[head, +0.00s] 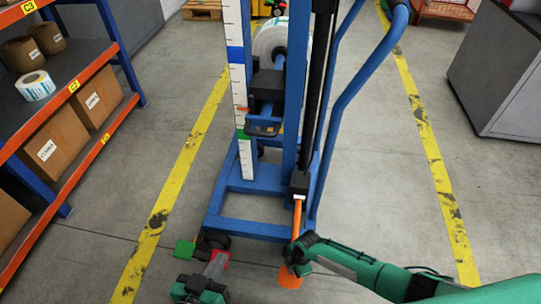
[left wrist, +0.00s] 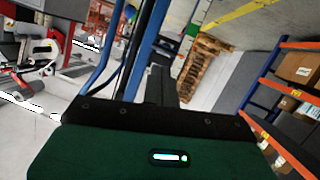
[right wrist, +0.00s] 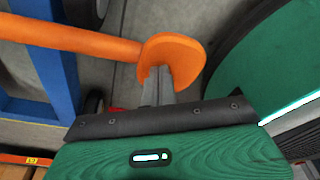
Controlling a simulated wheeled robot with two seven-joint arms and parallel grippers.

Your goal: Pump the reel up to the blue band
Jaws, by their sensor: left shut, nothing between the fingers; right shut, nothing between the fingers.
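The blue lift (head: 249,187) stands upright with a white scale (head: 238,85). The blue band (head: 235,54) is high on it; a green band (head: 243,135) is low. A small orange-red pointer (head: 242,110) sits just above the green band, well below the blue. The white reel (head: 268,40) is on the carriage, partly behind the mast. The orange pump lever (head: 296,220) slopes down to a round pad (right wrist: 180,55). My right gripper (right wrist: 158,85) is shut and empty, its tips at the pad; contact is unclear. My left gripper (head: 216,263) is shut and empty near the lift's front-left wheel.
A green pedal (head: 184,249) and a red pedal (head: 221,255) are by the front-left wheel, close to my left gripper. An orange-edged shelf (head: 75,87) with boxes and rolls stands left. A grey cabinet (head: 505,75) stands right. The floor between is mostly clear.

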